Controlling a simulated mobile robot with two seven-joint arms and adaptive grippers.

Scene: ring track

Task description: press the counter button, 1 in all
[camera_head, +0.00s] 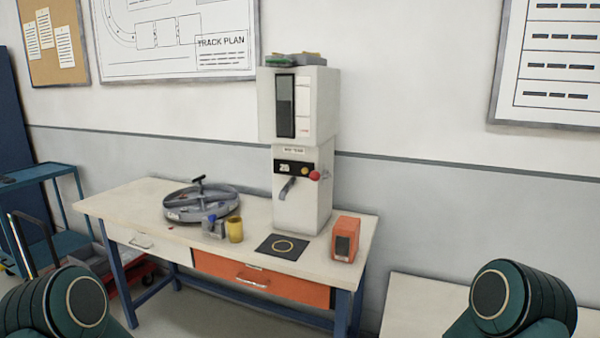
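A tall white machine (302,205) stands at the back of the bench. Its dark front panel carries a small display (284,167), whose figures are too small to read surely. A red round button or knob (314,176) sits at the panel's right end, with a smaller yellowish one (305,168) beside it. I cannot tell which one is the counter button. A grey lever or spout (287,188) sticks out below the panel. Parts of my two arms show at the bottom left and bottom right corners, well short of the machine. Neither gripper is in view.
The bench (150,197) holds a grey ring track (201,202), a yellow cup (235,230), a small grey-blue item (213,227), a black mat (282,247) with a ring mark and an orange box (345,238). A blue cart (40,176) stands left. Another pale table (430,300) is right.

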